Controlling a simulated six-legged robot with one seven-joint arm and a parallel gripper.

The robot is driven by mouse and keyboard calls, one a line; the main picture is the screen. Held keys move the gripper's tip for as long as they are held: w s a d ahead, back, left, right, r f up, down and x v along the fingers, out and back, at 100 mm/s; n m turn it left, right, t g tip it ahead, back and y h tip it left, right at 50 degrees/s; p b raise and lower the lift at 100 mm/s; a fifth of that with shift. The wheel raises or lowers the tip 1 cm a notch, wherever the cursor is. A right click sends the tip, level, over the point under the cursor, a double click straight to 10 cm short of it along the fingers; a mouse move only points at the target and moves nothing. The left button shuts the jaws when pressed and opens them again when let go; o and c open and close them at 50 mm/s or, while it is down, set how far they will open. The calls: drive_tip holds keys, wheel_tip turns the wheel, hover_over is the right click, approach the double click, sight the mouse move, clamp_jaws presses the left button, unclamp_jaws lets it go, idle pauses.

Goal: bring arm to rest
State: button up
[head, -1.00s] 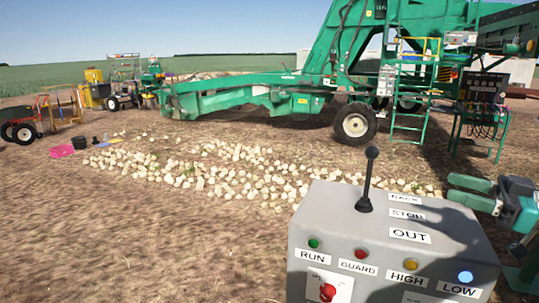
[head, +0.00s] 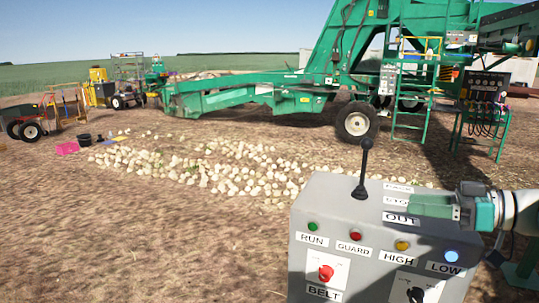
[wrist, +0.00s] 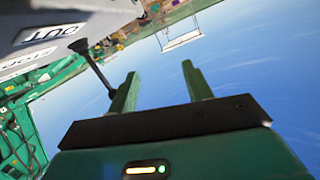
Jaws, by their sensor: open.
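My gripper (head: 412,204) is in the head view at the right, over the right edge of the grey control box (head: 322,225), in front of the BACK and STOP labels. In the wrist view my gripper (wrist: 160,88) shows two green fingers spread apart with nothing between them. The black lever (head: 363,168) stands upright on top of the box, left of my gripper and apart from it. The lever also shows in the wrist view (wrist: 95,68), left of the fingers. The blue lamp (head: 451,256) by the LOW label is lit.
The red knob (head: 326,272) and a black knob (head: 415,294) are on the box front. A green elevator (head: 330,80) stands behind, with a ladder (head: 410,100). Pale onions (head: 230,170) lie spread over the ground. Bare soil at the left front is clear.

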drive_tip(key=s+a+f+m+g+h, duration=0.25)
drive_tip(key=s+a+f, duration=0.2)
drive_tip(key=a, duration=0.25)
drive_tip(key=s+a+f+m+g+h, duration=0.2)
drive_tip(key=s+a+f+m+h, duration=0.15)
drive_tip(key=a+f, duration=0.2)
drive_tip(key=s+f+m+t+h, duration=0.2)
drive_tip(key=s+f+m+h, duration=0.1)
drive_tip(key=s+f+h, duration=0.4)
drive_tip(key=shift+s+a+f+m+h, duration=0.2)
drive_tip(key=shift+a+f+m+h, duration=0.15)
drive_tip(key=shift+a+h, duration=0.1)
drive_tip(key=shift+s, duration=0.1)
drive_tip(key=shift+c, duration=0.4)
idle(1.4)
